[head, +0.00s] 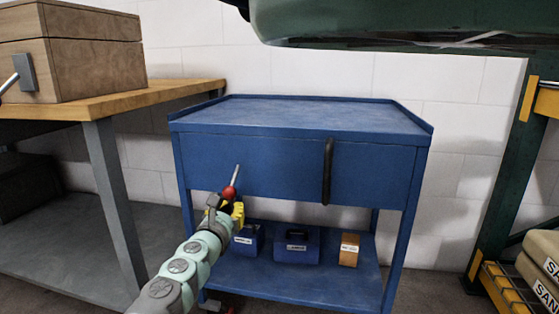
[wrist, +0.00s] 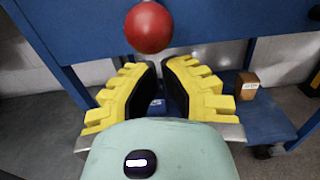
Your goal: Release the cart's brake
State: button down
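The blue cart (head: 300,113) stands against the white wall, with a flat top, a deep front panel and a lower shelf. A lever with a red ball knob (head: 230,192) and a thin metal rod shows at the cart's front left. In the wrist view the red knob (wrist: 148,27) is just beyond my fingertips and hides the rod. My gripper (wrist: 160,65) has yellow fingers set apart with an empty gap between them. In the head view my gripper (head: 237,212) is just below the knob. I cannot tell whether a finger touches it.
A dark vertical handle (head: 327,172) is on the cart's front. Blue boxes (head: 298,246) and a brown box (head: 349,250) sit on the lower shelf. A wooden workbench (head: 150,98) is left, a rack post (head: 497,190) right. A green object (head: 400,20) hangs over the top.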

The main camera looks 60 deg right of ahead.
notch_tip(320, 180, up, 4)
jog(key=p, duration=0.3)
jog(key=shift+s+a+f+p, duration=0.15)
jog(key=shift+p, duration=0.2)
notch_tip(320, 180, up, 4)
jog(key=p, duration=0.3)
jog(key=shift+f, duration=0.25)
jog(key=shift+a+f, duration=0.1)
jog(key=shift+f, duration=0.2)
jog(key=shift+s+a+f+b, duration=0.15)
jog(key=shift+a+f, duration=0.1)
jog(key=shift+a, duration=0.15)
jog(key=shift+s+a+f+b, duration=0.15)
jog(key=shift+a+f, duration=0.1)
jog(key=shift+a, duration=0.15)
send_near(227, 191)
jog(key=shift+x, duration=0.95)
jog(key=shift+p, duration=0.35)
